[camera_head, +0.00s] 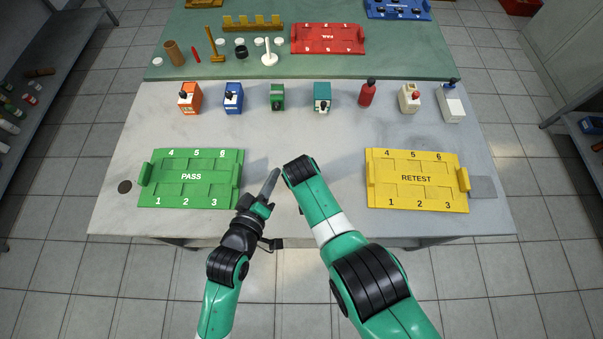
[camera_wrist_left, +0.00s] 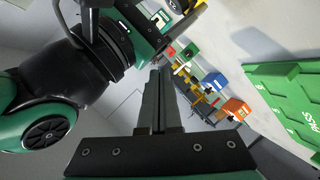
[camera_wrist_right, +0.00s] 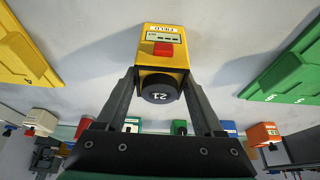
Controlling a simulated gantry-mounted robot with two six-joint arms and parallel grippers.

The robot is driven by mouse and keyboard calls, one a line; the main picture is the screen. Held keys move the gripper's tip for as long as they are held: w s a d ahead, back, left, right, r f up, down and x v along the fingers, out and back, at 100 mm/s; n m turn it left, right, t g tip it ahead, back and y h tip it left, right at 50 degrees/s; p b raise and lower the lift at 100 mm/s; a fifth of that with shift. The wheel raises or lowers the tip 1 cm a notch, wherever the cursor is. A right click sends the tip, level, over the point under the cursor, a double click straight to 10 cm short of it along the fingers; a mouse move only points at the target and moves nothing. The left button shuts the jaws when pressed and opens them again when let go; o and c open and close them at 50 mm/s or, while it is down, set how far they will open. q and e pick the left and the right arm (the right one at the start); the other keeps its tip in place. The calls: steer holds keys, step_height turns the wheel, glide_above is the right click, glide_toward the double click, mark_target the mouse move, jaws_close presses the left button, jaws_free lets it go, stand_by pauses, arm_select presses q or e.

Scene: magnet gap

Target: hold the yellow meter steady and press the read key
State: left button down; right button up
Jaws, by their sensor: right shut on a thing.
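The yellow meter (camera_wrist_right: 160,62) shows in the right wrist view, with a small display and label at its far end, a red key (camera_wrist_right: 163,49) on its face and a black round part (camera_wrist_right: 158,88) marked 21 at its near end. My right gripper (camera_wrist_right: 160,80) has a finger along each side of the meter and is shut on it. In the head view my right arm hides the meter. My left gripper (camera_head: 274,176) points forward over the table, just left of my right arm. Its fingers are together and empty in the left wrist view (camera_wrist_left: 159,80).
A green PASS tray (camera_head: 190,190) lies left and a yellow RETEST tray (camera_head: 415,191) right. A row of boxes, including an orange one (camera_head: 189,98) and a teal one (camera_head: 322,98), stands behind, with a red bottle (camera_head: 367,95). The table's middle is otherwise clear.

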steer(key=shift+s+f, duration=0.1)
steer(key=shift+f, duration=0.05)
arm_select(q)
steer(key=s+d+f+n+g, duration=0.1)
steer(key=s+d+f, duration=0.1)
steer(key=s+f, duration=0.1)
steer(key=s+d+f+n+g+h, duration=0.1)
steer(key=s+d+f+n, duration=0.1)
steer(key=s+f, duration=0.2)
steer(key=s+d+f+n+g+h, duration=0.1)
steer(key=s+f+n+g, duration=0.1)
steer(key=s+f, duration=0.2)
steer(key=shift+d+f, duration=0.4)
steer(key=shift+f, duration=0.3)
steer(key=shift+w, duration=4.4)
steer(key=shift+w, duration=0.1)
steer(key=shift+w, duration=0.35)
steer(key=shift+w, duration=0.35)
steer(key=shift+s, duration=0.85)
